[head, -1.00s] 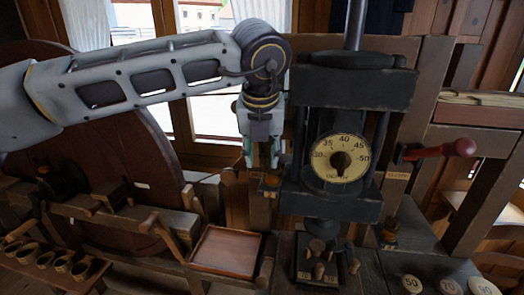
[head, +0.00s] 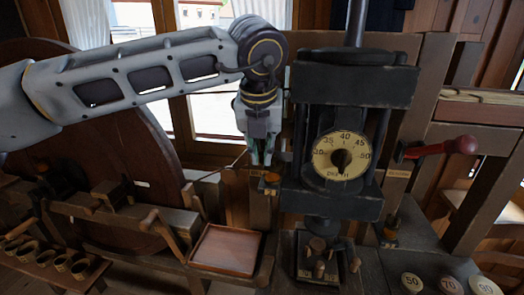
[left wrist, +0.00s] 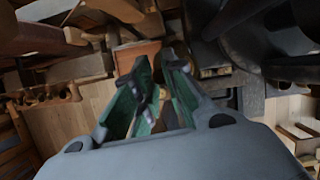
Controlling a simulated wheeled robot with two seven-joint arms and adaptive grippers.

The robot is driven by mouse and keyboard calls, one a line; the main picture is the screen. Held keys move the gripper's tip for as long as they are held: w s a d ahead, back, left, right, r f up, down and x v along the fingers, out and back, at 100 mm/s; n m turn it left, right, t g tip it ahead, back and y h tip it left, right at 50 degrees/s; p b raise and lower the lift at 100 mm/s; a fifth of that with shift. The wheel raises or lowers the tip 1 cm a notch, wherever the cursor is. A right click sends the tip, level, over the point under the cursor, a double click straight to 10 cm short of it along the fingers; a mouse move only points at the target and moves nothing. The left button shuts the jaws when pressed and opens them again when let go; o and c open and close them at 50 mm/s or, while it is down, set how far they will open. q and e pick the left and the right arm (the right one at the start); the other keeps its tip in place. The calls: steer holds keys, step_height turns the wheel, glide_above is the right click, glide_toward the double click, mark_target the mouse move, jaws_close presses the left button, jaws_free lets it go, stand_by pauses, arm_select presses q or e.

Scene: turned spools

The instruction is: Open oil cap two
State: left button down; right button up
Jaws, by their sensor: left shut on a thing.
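An oil cap (head: 270,180) of amber colour sits on the wooden post left of the dark press, just below the fingertips of my left gripper (head: 262,158). My left gripper points down and is shut on a small part at this cap; the fingers hide most of the contact. In the left wrist view, the green-padded fingers (left wrist: 155,95) stand around a small brownish thing (left wrist: 163,115), too blurred to tell in detail. A second amber cap (head: 389,233) sits low, right of the press. My right gripper is not in view.
The dark press (head: 330,195) with a depth dial (head: 341,155) stands close right of my left gripper. A red-handled lever (head: 450,146) sticks out at right. A reddish tray (head: 227,250) lies below left. A thin rod (head: 225,168) slants left of the gripper.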

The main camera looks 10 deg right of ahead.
arm_select(q)
steer(key=shift+w+a+m+b, duration=0.1)
steer(key=shift+w+m+b, duration=0.05)
steer(key=shift+m+b, duration=0.25)
steer(key=shift+w+a+m+h+b, duration=0.1)
steer(key=shift+w+m+h+b, duration=0.1)
steer(key=shift+m+h+b, duration=0.25)
steer(key=shift+w+m+h, duration=0.2)
steer(key=shift+m+h, duration=0.05)
steer(key=shift+m, duration=0.4)
steer(key=m, duration=0.1)
steer(key=w+m+g+h, duration=0.1)
steer(key=m, duration=0.1)
steer(key=shift+w+a+r+m+b, duration=0.1)
steer(key=shift+w+a+m+b, duration=0.05)
steer(key=shift+m+b, duration=0.2)
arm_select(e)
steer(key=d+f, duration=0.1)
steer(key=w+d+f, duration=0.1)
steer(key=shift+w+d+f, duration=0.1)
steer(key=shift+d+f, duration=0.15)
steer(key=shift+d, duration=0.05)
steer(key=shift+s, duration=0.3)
